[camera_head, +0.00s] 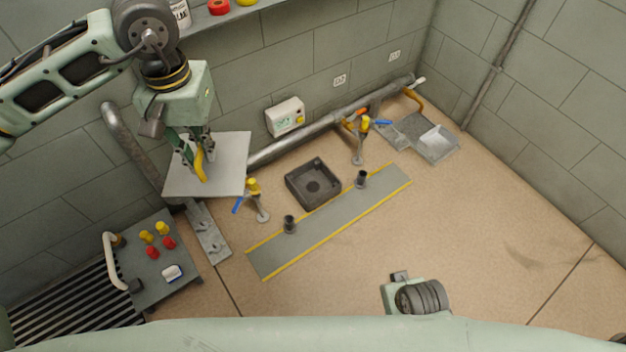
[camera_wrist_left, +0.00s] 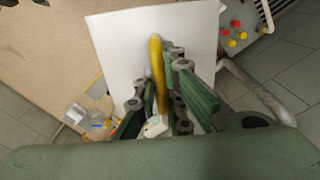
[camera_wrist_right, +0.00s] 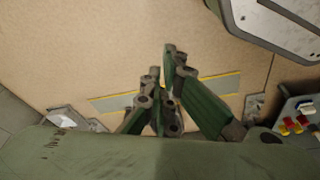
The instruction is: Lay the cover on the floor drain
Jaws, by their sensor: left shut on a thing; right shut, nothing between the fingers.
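The cover is a flat, light grey square plate (camera_head: 232,165) with a yellow handle (camera_head: 199,166). My left gripper (camera_head: 196,152) is shut on the handle and holds the cover up at the left. In the left wrist view the plate (camera_wrist_left: 118,45) and the yellow handle (camera_wrist_left: 156,60) show below the fingers (camera_wrist_left: 165,110). The floor drain (camera_head: 313,186) is a dark square recess in the floor, open, to the right of the cover. My right gripper shows in the right wrist view (camera_wrist_right: 165,95), shut and empty above the floor; its fingertips are hidden in the head view.
A grey strip with yellow edges (camera_head: 335,221) and short dark posts lies in front of the drain. Valves with yellow and blue handles (camera_head: 254,192) (camera_head: 364,130) stand beside it. A pipe (camera_head: 310,136) runs along the wall. A box with knobs (camera_head: 165,265) stands at left. Floor at right is clear.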

